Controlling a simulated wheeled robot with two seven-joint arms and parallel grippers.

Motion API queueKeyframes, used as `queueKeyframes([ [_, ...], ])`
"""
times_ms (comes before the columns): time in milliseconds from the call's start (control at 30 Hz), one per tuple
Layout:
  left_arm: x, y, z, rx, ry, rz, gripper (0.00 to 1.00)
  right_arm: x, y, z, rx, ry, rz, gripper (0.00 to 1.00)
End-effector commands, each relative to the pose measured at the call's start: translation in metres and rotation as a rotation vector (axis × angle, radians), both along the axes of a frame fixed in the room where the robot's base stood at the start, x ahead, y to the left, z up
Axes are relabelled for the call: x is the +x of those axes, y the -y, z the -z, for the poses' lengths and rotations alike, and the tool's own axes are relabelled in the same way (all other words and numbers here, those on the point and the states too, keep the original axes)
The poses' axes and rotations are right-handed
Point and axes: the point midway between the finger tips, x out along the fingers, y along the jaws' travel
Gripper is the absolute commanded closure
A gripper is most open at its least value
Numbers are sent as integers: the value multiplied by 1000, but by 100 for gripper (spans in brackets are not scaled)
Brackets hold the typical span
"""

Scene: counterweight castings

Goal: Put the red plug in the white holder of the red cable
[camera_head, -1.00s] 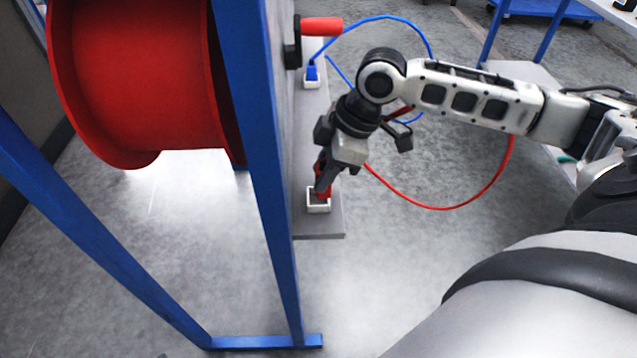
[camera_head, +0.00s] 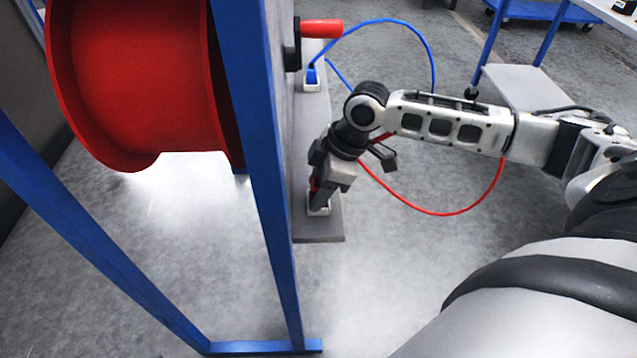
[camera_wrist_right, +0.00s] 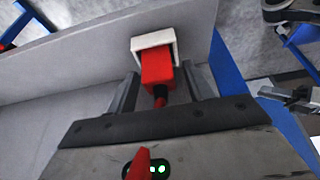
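The red plug (camera_wrist_right: 158,72) stands with its front end in the white holder (camera_wrist_right: 155,46) of the red cable. In the head view the white holder (camera_head: 318,210) sits on the near end of the grey plate, and the plug is mostly hidden by the gripper. My right gripper (camera_head: 317,196) is down at the holder. In the right wrist view its two fingers (camera_wrist_right: 162,82) stand on either side of the plug, with a visible gap on the right side, so it looks open. How deep the plug sits is hard to tell. My left gripper does not show clearly anywhere.
A blue plug (camera_head: 311,75) stands in another white holder farther along the grey plate (camera_head: 320,230). The red cable (camera_head: 450,213) loops out to the right. A blue frame post (camera_head: 265,190), a red drum (camera_head: 140,80) and a red crank handle (camera_head: 321,28) stand close by.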

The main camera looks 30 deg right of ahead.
Motion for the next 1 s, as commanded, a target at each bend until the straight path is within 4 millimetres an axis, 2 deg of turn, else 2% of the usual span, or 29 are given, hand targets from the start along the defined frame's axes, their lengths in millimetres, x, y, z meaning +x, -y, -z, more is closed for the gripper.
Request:
queueKeyframes([
  [367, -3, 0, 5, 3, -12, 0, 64, 0, 2, -7, -1, 2, 1, 48],
  [467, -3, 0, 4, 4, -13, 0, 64, -3, 7, -20, -2, 2, 1, 48],
  [800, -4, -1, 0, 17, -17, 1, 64, -17, 30, -86, -2, 2, 1, 48],
  [1000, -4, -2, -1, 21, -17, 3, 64, -22, 38, -109, 0, 0, 1, 48],
])
